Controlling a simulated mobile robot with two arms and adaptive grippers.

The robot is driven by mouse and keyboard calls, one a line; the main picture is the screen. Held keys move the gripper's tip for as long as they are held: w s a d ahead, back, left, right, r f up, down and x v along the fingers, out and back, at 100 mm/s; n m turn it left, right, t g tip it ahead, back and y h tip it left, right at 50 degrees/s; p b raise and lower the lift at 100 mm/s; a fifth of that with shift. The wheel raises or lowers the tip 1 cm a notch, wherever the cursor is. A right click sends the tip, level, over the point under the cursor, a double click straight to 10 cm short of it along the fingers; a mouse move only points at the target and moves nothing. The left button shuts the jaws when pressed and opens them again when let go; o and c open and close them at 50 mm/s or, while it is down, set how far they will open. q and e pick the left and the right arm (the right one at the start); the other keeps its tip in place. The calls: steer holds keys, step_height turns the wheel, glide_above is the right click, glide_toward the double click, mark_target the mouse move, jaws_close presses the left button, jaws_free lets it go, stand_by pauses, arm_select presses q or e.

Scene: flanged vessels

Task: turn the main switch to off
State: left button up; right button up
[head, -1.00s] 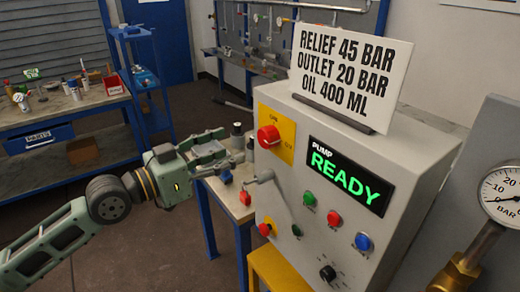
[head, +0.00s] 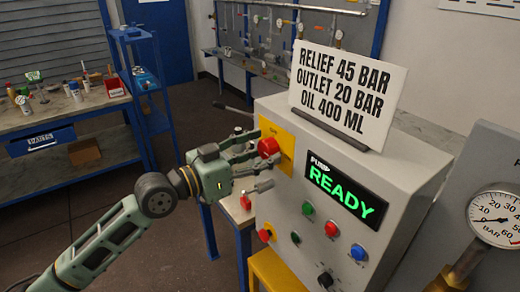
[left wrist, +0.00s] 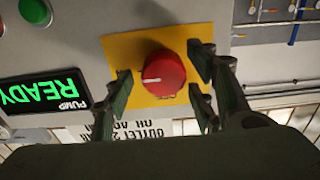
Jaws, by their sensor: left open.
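The main switch is a round red knob (head: 268,147) on a yellow plate (head: 285,155) at the upper left of the grey control box's front. In the left wrist view the red knob (left wrist: 165,74) shows a short white mark on its left half, on the side towards the display. My left gripper (head: 256,153) is open at the knob, with its fingers reaching to the plate. In the left wrist view its fingers (left wrist: 160,80) stand on both sides of the knob, with gaps visible. The plate's lettering is mostly hidden. My right gripper is out of view.
The box carries a lit READY display (head: 345,190), several buttons and a black knob (head: 326,280). A sign (head: 345,85) stands on top. A pressure gauge (head: 495,218) is at right.

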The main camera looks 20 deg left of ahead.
arm_select(q)
steer(key=shift+c, duration=0.3)
steer(key=c, duration=1)
steer(key=shift+c, duration=0.2)
steer(key=shift+r+n, duration=0.1)
steer(key=shift+n, duration=0.3)
steer(key=n+p, duration=0.2)
steer(key=shift+r+n, duration=0.15)
steer(key=shift+n, duration=0.25)
steer(key=n+p, duration=0.2)
steer(key=n, duration=0.3)
steer(key=shift+w+r+p, duration=0.1)
steer(key=shift+p, duration=0.2)
steer(key=n+p, duration=0.1)
steer(key=n, duration=0.1)
steer(key=n+p, duration=0.1)
steer(key=n, duration=0.2)
steer(key=shift+a+r, duration=0.15)
steer(key=n+p, duration=0.2)
steer(key=n, duration=0.2)
steer(key=shift+w+a, duration=0.1)
steer(key=shift+w, duration=0.05)
steer(key=shift+n, duration=0.3)
